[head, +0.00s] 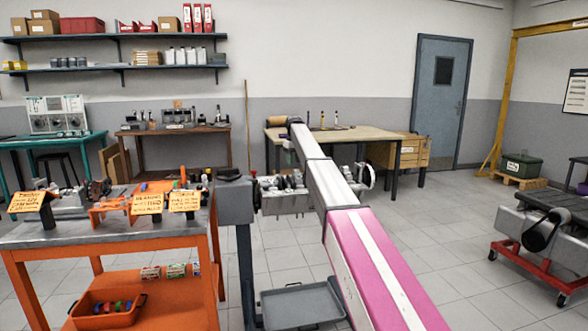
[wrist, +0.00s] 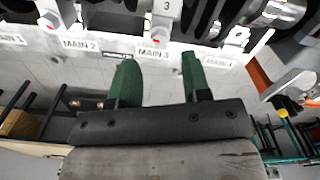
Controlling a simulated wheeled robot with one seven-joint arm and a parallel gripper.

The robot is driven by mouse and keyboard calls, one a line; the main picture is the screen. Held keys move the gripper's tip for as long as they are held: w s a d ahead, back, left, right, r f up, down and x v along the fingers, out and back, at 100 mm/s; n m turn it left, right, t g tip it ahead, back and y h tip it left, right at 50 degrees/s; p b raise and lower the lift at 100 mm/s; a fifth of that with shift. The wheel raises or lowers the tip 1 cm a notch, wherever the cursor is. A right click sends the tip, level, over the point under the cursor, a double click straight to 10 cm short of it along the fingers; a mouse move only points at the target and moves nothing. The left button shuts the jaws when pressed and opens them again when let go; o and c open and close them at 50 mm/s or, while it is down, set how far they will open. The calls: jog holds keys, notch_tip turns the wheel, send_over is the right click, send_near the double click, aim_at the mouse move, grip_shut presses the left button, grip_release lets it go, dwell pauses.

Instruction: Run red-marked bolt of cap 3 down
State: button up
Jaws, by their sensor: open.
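In the wrist view my gripper (wrist: 158,68) has two green fingers, spread apart with nothing between them. Beyond the fingertips is the engine block's pale edge with labels; the MAIN 3 label (wrist: 153,54) lies just ahead of the gap. Cap 3 (wrist: 167,7), a light metal block marked 3, is at the top edge, partly cut off. A bolt head with a red mark (wrist: 158,39) sits below it, in line with the gap and apart from the fingers.
An orange cart (head: 115,240) with tools and note cards stands left of the engine. A grey tray (head: 290,305) is low below the engine. A wooden bench (head: 375,134) stands behind. In the wrist view, MAIN 2 (wrist: 79,45) and MAIN 4 (wrist: 217,62) labels flank MAIN 3.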

notch_tip(320, 180, down, 4)
jog(key=shift+f, duration=0.1)
jog(key=shift+c, duration=0.3)
grip_shut()
jog(key=shift+m, duration=0.4)
